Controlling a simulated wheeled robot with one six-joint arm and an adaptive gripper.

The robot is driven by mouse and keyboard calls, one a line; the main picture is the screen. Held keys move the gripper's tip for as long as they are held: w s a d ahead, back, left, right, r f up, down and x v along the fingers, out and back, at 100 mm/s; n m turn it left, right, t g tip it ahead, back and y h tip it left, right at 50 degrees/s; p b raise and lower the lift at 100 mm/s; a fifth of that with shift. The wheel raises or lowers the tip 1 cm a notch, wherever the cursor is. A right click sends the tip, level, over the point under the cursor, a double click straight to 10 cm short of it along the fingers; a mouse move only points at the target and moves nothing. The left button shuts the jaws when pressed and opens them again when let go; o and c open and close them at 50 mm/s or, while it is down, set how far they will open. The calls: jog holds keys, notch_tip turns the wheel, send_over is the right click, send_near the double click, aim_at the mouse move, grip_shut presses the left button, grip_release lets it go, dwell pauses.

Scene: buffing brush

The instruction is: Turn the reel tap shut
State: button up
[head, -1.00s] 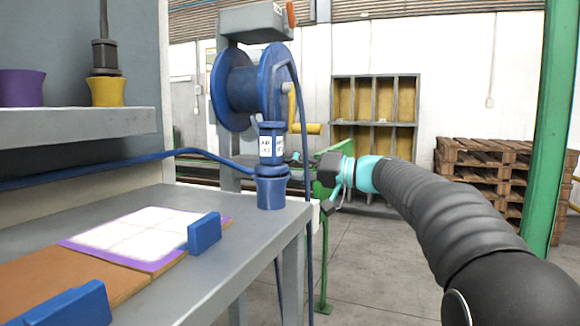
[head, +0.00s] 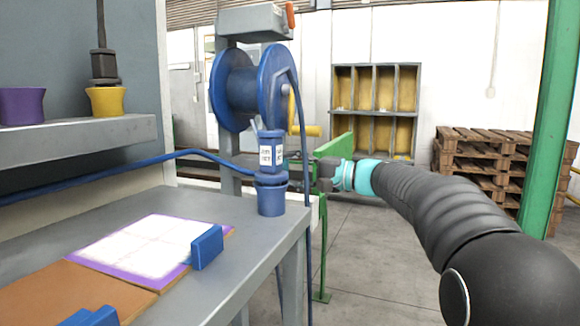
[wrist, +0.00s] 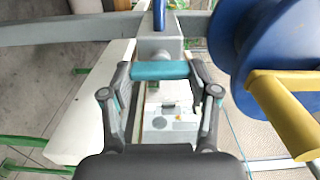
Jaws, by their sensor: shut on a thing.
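My gripper (head: 324,176) is at the end of my arm, just right of the bench corner and below the hose reel (head: 248,88). In the wrist view its two fingers (wrist: 160,72) press on the ends of a teal bar (wrist: 160,69), apparently the tap handle, lying crosswise between the fingertips. A grey block (wrist: 160,46) is just beyond the bar. The tap body is not clear in the head view. The blue reel drum (wrist: 280,50) is at the right of the wrist view, beside its yellow crank handle (wrist: 285,115).
A blue fitting (head: 271,192) stands on the grey bench corner, left of my gripper. A blue hose (head: 100,170) runs across the bench. A green frame (head: 335,147) is close beyond my gripper. Pallets (head: 475,165) and a green post (head: 550,120) stand right; floor between is open.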

dwell(0.4)
jog(key=o, duration=1.2)
jog(key=shift+c, duration=0.2)
jog(key=shift+d, duration=0.1)
jog(key=v, duration=1.1)
jog(key=shift+s+d, duration=0.15)
jog(key=shift+d, duration=0.25)
